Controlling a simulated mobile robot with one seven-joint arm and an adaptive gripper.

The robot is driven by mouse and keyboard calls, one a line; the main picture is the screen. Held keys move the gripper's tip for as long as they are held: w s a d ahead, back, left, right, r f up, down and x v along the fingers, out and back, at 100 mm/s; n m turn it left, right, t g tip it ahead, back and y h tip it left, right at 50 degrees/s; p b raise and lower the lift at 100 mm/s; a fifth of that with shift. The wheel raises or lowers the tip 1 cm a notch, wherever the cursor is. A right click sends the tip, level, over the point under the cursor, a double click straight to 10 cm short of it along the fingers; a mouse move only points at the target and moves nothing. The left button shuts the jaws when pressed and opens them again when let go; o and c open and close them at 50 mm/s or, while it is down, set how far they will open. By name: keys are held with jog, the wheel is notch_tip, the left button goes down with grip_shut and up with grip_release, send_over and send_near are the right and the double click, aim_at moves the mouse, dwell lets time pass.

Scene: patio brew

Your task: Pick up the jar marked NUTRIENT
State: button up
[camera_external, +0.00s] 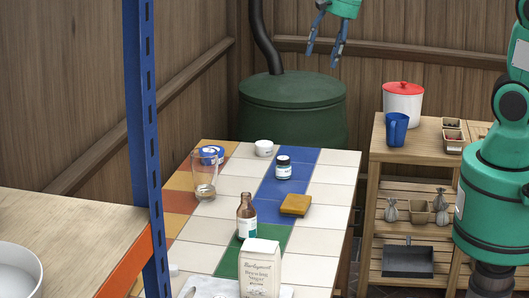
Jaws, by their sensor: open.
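A small jar (284,171) with a dark lid and a pale label stands upright on the blue strip of the tiled table (333,175). Its label is too small to read, so I cannot tell whether it says NUTRIENT. A low white lidded pot (264,148) stands behind it to the left. My gripper (323,57) is at the top of the view, above and apart from the table. Its two fingers point down, spread apart, with nothing between them.
A yellow-brown block (296,204) lies just in front of the jar. A glass (204,178), blue-and-white round items (211,155), a brown bottle (246,217) and a sugar bag (260,270) share the table. A green barrel (292,112) stands behind; a wooden shelf (380,150) stands right.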

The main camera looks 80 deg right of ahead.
jog(key=w+d+f+m+g, duration=0.1)
jog(key=w+d+f+m, duration=0.65)
jog(key=f, duration=0.35)
jog(key=m+g, duration=0.1)
jog(key=m, duration=0.7)
send_over(284, 157)
jog(key=s, duration=0.1)
notch_tip(284, 157, down, 16)
jog(key=shift+s+n+y+b, duration=0.2)
jog(key=shift+n+y+b, duration=0.05)
jog(key=shift+y+b, duration=0.1)
jog(key=shift+f, duration=0.1)
jog(key=shift+w+a+f+b, duration=0.15)
jog(key=shift+f+b, duration=0.1)
jog(key=shift+f, duration=1.15)
jog(key=shift+w+f+b, duration=0.15)
jog(key=shift+f+b, duration=0.1)
jog(key=shift+f, duration=1.15)
jog(key=shift+w+a+f+b, duration=0.15)
jog(key=shift+f+b, duration=0.1)
jog(key=shift+f, duration=1.15)
jog(key=shift+d, duration=0.1)
jog(key=shift+w+f+b, duration=0.2)
jog(key=shift+f+b, duration=0.2)
jog(key=shift+f, duration=0.9)
jog(key=shift+w+f+b, duration=0.15)
jog(key=shift+f+b, duration=0.25)
jog(key=shift+f, duration=0.85)
